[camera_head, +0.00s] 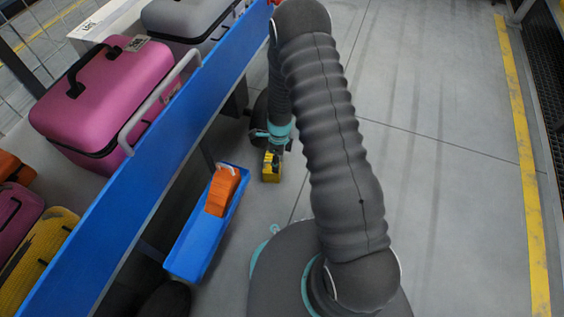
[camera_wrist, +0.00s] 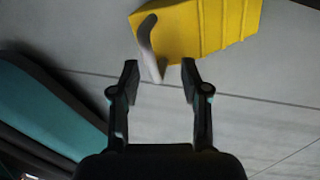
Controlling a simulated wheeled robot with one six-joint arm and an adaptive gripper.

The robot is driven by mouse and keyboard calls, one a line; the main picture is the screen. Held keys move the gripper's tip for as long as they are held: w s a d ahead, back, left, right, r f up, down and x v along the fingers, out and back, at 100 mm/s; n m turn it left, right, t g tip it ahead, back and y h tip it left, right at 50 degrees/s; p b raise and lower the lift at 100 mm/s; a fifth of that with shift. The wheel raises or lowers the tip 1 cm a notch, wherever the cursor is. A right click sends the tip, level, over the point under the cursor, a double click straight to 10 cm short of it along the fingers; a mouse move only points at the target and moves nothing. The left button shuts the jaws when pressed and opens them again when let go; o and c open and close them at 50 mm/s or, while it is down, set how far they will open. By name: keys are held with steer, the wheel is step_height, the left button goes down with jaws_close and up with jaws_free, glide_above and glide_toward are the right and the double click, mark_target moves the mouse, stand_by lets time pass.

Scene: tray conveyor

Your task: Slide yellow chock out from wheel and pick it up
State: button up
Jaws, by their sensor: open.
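The yellow chock (camera_head: 271,168) lies on the grey floor just below my gripper (camera_head: 272,148) in the head view, beside the cart's dark wheel (camera_head: 259,118). In the wrist view the yellow chock (camera_wrist: 215,27) is at the top, with stepped ridges and a curved grey handle (camera_wrist: 149,48). My gripper (camera_wrist: 159,78) is open and empty. The handle's lower end shows between the fingertips in the picture, but I cannot tell how far it is from them. The wheel is partly hidden by my arm in the head view.
A blue bin (camera_head: 186,254) holding an orange chock (camera_head: 222,190) hangs by the blue-sided cart (camera_head: 125,168). The cart carries a pink case (camera_head: 103,98) and other luggage. The floor (camera_head: 430,190) to the right is clear, up to a yellow line (camera_head: 524,170).

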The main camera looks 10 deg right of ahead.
step_height(320, 180, up, 11)
steer(key=w, duration=0.1)
steer(key=shift+w+d+r, duration=0.2)
steer(key=shift+w+d, duration=0.15)
steer(key=shift+d, duration=0.1)
stand_by(0.4)
steer(key=s+d+r+n+t+p, duration=0.1)
steer(key=s+r+n, duration=0.6)
steer(key=r, duration=0.8)
steer(key=s+d+r+n+t+p, duration=0.1)
steer(key=s+r+n+t+p, duration=0.3)
steer(key=s+r+n, duration=0.4)
steer(key=s+d+r+n+t+h+p, duration=0.1)
steer(key=s+r+n, duration=0.7)
steer(key=r, duration=1.4)
steer(key=shift+s+d+t+p, duration=0.65)
steer(key=shift+s+p, duration=0.2)
steer(key=shift+p, duration=0.25)
steer(key=shift+s, duration=0.1)
steer(key=shift+c, duration=0.4)
